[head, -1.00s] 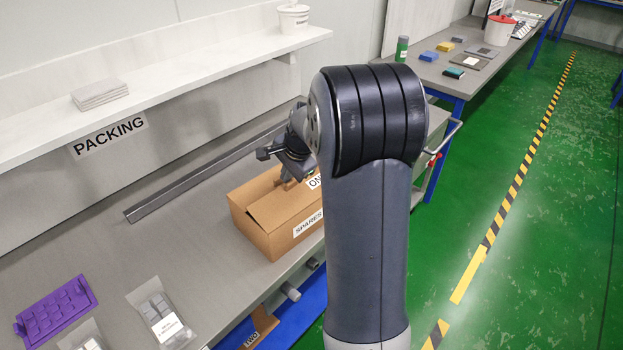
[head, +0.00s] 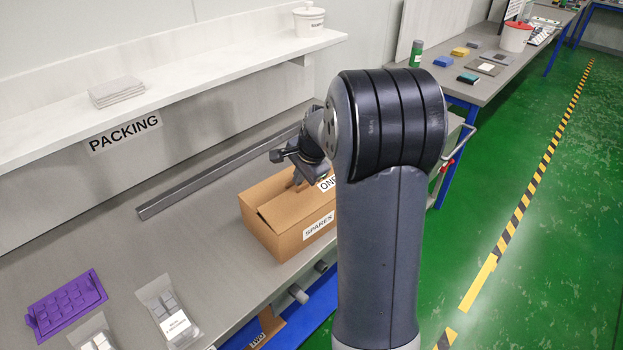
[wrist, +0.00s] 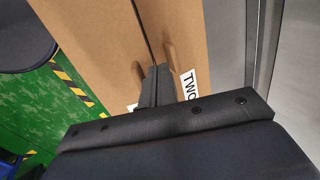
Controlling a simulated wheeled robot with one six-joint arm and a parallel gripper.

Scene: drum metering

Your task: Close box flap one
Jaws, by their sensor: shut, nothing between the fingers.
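The cardboard box (head: 280,240), labelled SPARES, stands on the packing bench in the head view. A ONE label (head: 327,184) shows on its top, partly hidden by my arm. In the wrist view, two top flaps lie almost level with a narrow dark gap between them. The right flap (wrist: 183,25) carries a TWO label (wrist: 188,86); the left flap (wrist: 95,40) has a mostly hidden white label. My gripper (wrist: 157,72) is shut and empty, its fingertips over the gap between small brown upright tabs. I cannot tell whether they touch the cardboard.
A grey bar (head: 215,172) lies along the bench behind the box. A purple tray (head: 66,305) and clear bags (head: 168,310) lie at the front left. A shelf (head: 150,80) overhangs the bench. Bare bench lies left of the box.

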